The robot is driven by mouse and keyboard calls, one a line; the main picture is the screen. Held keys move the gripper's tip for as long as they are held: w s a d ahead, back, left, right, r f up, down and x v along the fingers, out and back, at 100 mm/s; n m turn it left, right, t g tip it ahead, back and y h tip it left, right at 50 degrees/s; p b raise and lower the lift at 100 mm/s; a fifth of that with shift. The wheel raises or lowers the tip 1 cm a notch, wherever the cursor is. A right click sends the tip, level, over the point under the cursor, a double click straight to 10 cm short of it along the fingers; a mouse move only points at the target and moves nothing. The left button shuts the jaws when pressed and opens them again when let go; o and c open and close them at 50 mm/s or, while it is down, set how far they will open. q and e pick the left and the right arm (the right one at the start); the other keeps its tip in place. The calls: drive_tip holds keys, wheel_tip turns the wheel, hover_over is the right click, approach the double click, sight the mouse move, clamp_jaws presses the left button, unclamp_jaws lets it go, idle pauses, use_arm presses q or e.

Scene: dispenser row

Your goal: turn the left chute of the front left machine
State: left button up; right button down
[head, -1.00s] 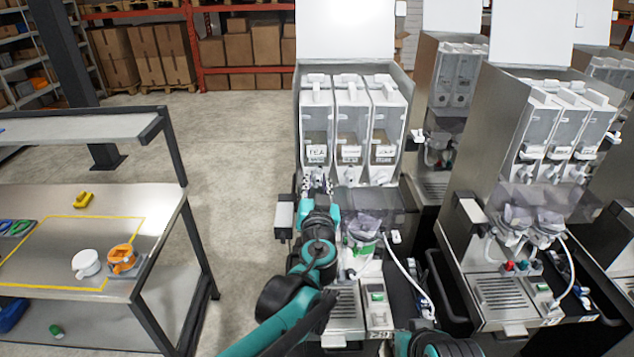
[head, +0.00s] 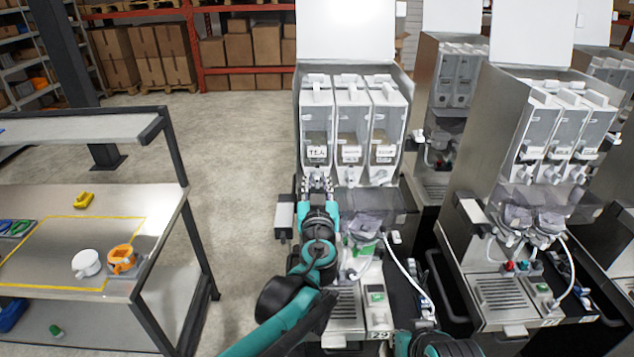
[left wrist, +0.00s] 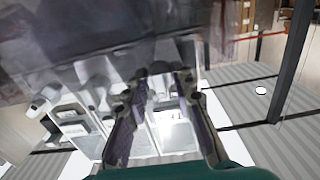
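The front left machine (head: 352,80) has three clear canisters side by side. The left canister (head: 316,125) bears a label that seems to read TEA. My left gripper (head: 317,184) is raised at the foot of this canister, where its chute sits. The gripper and wrist hide most of that left chute in the head view. In the left wrist view my left gripper (left wrist: 162,76) has its two fingers apart, with a pale part between or behind the tips; I cannot tell if they touch it. The middle chute (head: 350,178) and right chute (head: 380,177) are white and uncovered. My right gripper is out of view.
A second machine (head: 525,130) stands close on the right, with others behind it. A clear mixing bowl cover (head: 366,222) and white hose (head: 405,268) lie right of my left arm. A workbench (head: 160,210) stands left, with open floor (head: 235,170) between.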

use_arm(q)
drive_tip(key=shift+o, duration=0.5)
drive_tip(key=shift+s, duration=0.3)
drive_tip(key=s, duration=1.1)
drive_tip(key=shift+s, duration=0.25)
drive_tip(key=shift+f, duration=0.1)
drive_tip(key=s+a+f+n+g+y+b, duration=0.1)
drive_tip(key=s+a+f+g+y+b, duration=0.15)
drive_tip(key=a+f, duration=0.6)
drive_tip(key=s+a+f+n+g+y+b, duration=0.1)
drive_tip(key=s+a+f+g+b, duration=0.25)
drive_tip(key=a+f, duration=0.45)
drive_tip(key=s+a+f+m+g+h+b, duration=0.2)
drive_tip(key=s+f+g+b, duration=0.3)
drive_tip(key=s+f, duration=0.6)
drive_tip(key=shift+s+f+h, duration=0.3)
drive_tip(key=shift+f+h, duration=0.4)
drive_tip(key=shift+h, duration=0.05)
